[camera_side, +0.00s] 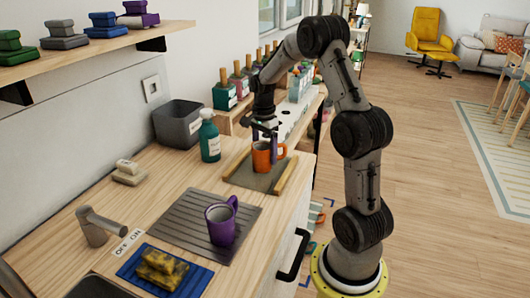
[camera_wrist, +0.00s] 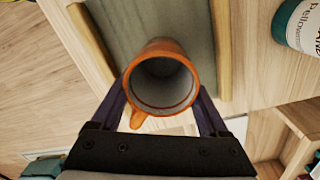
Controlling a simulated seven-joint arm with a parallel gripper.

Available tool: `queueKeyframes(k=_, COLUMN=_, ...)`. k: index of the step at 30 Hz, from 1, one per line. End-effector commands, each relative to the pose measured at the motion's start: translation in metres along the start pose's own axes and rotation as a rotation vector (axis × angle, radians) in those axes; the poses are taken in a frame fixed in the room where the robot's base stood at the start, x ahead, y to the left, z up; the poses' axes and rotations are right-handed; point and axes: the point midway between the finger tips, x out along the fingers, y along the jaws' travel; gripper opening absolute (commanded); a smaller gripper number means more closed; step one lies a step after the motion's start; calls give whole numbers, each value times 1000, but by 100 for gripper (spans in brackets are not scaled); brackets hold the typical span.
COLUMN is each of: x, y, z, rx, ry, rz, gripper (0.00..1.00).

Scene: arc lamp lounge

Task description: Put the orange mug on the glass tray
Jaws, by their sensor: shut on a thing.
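The orange mug (camera_side: 262,161) is upright over the glass tray (camera_side: 255,184), a grey panel with wooden bars along two sides. My gripper (camera_side: 265,147) points down from above and is shut on the mug, one finger on each side. In the wrist view the mug (camera_wrist: 160,78) shows its open, empty inside between my fingers (camera_wrist: 162,98), its handle toward the palm. The tray (camera_wrist: 150,18) lies beneath it. I cannot tell whether the mug's base touches the tray or hangs just above it.
A purple mug (camera_side: 221,222) stands on a ribbed grey mat (camera_side: 180,220) in front. A green spray bottle (camera_side: 209,138) and a grey bin (camera_side: 178,124) stand behind left of the tray. A yellow sponge (camera_side: 162,268) lies on a blue cloth near the tap (camera_side: 98,225).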

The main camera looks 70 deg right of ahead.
Motion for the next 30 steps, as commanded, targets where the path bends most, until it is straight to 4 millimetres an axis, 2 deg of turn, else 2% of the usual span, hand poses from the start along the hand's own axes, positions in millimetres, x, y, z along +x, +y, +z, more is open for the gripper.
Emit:
queueKeyframes(k=10, x=2, y=0, z=0, rx=0, ry=0, rz=-1, gripper=2)
queueKeyframes(k=11, x=3, y=0, z=0, rx=0, ry=0, rz=1, gripper=80)
queueKeyframes(k=14, x=3, y=0, z=0, rx=0, ry=0, rz=0, gripper=98)
queueKeyframes(k=15, x=3, y=0, z=0, rx=0, ry=0, rz=0, gripper=100)
queueKeyframes(k=23, x=0, y=0, z=0, rx=0, ry=0, rz=-1, gripper=100)
queueKeyframes(k=26, x=-8, y=0, z=0, rx=0, ry=1, rz=-3, gripper=100)
queueKeyframes(k=30, x=-32, y=-1, z=0, rx=0, ry=2, rz=-6, gripper=100)
